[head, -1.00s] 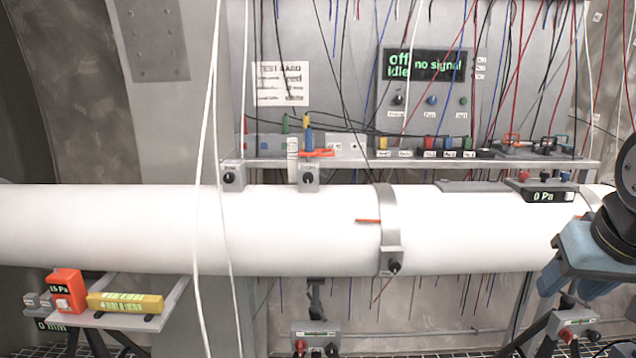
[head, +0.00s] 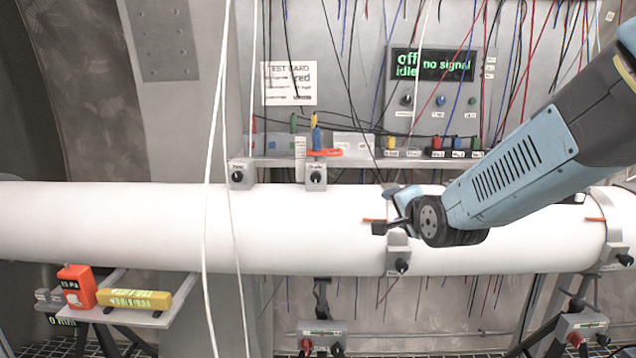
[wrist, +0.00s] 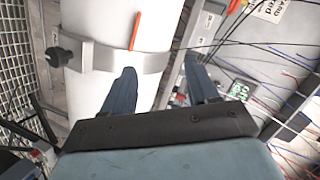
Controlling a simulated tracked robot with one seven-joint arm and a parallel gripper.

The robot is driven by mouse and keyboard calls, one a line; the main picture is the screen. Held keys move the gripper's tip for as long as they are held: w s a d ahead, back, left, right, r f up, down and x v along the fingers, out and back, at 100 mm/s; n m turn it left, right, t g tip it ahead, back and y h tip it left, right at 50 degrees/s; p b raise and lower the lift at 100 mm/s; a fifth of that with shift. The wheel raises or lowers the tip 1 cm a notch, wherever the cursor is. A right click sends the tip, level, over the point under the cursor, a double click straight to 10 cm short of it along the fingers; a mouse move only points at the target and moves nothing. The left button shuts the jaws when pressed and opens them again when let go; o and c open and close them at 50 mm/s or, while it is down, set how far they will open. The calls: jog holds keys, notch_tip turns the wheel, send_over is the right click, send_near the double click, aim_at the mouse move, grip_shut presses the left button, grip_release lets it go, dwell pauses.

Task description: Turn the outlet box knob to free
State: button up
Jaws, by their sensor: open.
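I cannot tell which box is the outlet box, as the labels are too small to read. Two small grey boxes with black knobs sit on top of the white pipe (head: 110,225): a left box (head: 241,173) and a right box (head: 315,177). A metal clamp band (head: 397,247) round the pipe carries another black knob (head: 402,265). My gripper (head: 388,222) is in front of the pipe near this clamp. In the wrist view my gripper (wrist: 163,85) is open and empty, its fingers apart over the pipe side; the clamp's knob (wrist: 62,57) is at the left.
Grey boxes stand below the pipe at centre (head: 320,334) and right (head: 582,329). A small shelf (head: 160,318) holds an orange device (head: 77,287) and a yellow one (head: 134,299). White cables (head: 216,110) hang before the pipe at left. A panel (head: 440,90) reads "off idle" and "no signal".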

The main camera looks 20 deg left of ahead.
jog(key=w+a+f+m+t+y, duration=0.1)
jog(key=a+f+m+t+y, duration=0.2)
jog(key=a, duration=0.5)
jog(key=m+t+y, duration=0.1)
jog(key=m+y, duration=0.1)
jog(key=m, duration=0.4)
send_near(316, 179)
jog(key=x, duration=0.9)
jog(key=c, duration=1)
jog(key=shift+c, duration=0.2)
